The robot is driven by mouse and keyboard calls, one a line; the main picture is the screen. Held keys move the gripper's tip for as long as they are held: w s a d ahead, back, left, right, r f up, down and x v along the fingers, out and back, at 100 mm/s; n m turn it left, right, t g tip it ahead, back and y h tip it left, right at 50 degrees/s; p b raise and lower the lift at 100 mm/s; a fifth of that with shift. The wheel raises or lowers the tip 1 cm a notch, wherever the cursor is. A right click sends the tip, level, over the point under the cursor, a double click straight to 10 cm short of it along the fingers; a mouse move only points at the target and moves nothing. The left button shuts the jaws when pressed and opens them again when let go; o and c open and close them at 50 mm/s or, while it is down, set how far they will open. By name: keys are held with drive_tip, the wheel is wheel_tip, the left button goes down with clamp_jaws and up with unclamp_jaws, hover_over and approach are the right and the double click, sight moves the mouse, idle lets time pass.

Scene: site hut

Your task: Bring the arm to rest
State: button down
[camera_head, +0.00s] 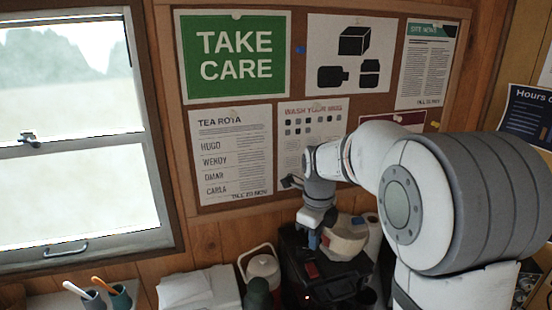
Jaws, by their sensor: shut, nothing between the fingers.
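My arm reaches in from the right in the head view and bends across the noticeboard. My gripper (313,240) hangs at its end, pointing down, in front of the board's lower edge. It is small in the picture; its fingers are shut and hold nothing. It is just above or in front of a black machine (312,275) with a red switch; I cannot tell the gap between them.
Two cups with brushes (119,297) stand at the lower left. A window (75,140) and noticeboard (290,107) fill the wall behind.

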drive_tip(key=s+d+n+t+b, duration=0.1)
drive_tip(key=s+n, duration=1)
drive_tip(key=n, duration=0.1)
drive_tip(key=s+d+n+t+b, duration=0.1)
drive_tip(key=s+d+n+t, duration=0.1)
drive_tip(key=s+n, duration=0.9)
drive_tip(key=shift+s+d+f+n+b, duration=0.15)
drive_tip(key=shift+d+f+n+b, duration=0.2)
drive_tip(key=shift+n, duration=0.95)
drive_tip(key=shift+a, duration=0.1)
